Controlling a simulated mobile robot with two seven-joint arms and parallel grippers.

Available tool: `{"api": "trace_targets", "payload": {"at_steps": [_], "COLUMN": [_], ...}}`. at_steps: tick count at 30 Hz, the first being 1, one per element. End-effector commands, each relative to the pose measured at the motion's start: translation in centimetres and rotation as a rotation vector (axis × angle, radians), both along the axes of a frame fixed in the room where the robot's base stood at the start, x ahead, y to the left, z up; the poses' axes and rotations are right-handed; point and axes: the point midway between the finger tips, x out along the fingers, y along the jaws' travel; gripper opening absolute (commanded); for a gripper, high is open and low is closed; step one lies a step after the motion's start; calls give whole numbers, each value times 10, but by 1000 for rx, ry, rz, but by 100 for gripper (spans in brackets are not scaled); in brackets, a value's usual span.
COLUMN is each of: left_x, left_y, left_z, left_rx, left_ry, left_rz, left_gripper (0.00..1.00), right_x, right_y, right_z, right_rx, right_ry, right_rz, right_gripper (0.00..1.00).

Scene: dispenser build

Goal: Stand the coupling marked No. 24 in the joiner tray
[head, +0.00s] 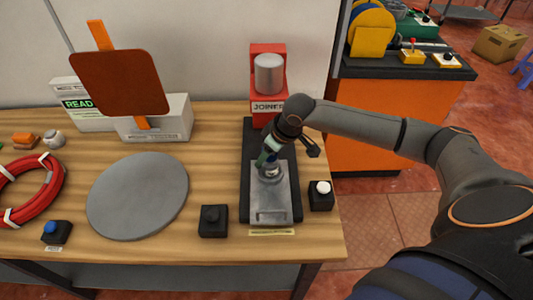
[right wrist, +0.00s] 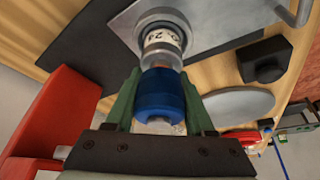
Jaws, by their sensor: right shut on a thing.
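My right gripper (head: 267,160) is over the back part of the joiner tray (head: 270,205), a grey metal plate on a black base. In the right wrist view its green fingers (right wrist: 160,103) are shut on the blue part of a coupling (right wrist: 162,92). The coupling has a silver-and-clear section and a white label with a partly readable number, which looks like 24. Its far end points at the tray (right wrist: 225,25); I cannot tell whether it touches. In the head view the gripper mostly hides the coupling. My left gripper is not in view.
A red dispenser (head: 268,106) marked JOINER, with a grey cylinder, stands behind the tray. A black button box (head: 213,221) is left of the tray, a white-topped one (head: 320,196) right. A grey disc (head: 138,196) and red hose coil (head: 32,190) lie left.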

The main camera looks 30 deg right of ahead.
Motion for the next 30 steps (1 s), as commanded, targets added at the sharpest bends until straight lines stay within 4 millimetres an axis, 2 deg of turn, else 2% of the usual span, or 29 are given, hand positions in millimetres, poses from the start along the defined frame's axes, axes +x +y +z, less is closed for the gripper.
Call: {"api": "trace_targets", "payload": {"at_steps": [12, 13, 16, 23, 30], "left_x": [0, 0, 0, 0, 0], "left_y": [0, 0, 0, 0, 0], "left_z": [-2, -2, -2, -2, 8], "left_rx": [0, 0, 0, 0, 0], "left_ry": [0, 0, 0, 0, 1], "left_rz": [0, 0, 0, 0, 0], "left_gripper": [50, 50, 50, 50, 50], "right_x": [1, 1, 1, -1, -6], "right_y": [1, 0, 0, 0, -2], "right_z": [-7, -6, -6, -8, 8], "right_rx": [1, 2, 1, -1, 0], "right_ry": [-5, -6, -5, 2, 1], "right_rz": [1, 1, 1, 0, 0], "right_gripper": [0, 56, 66, 66, 66]}}
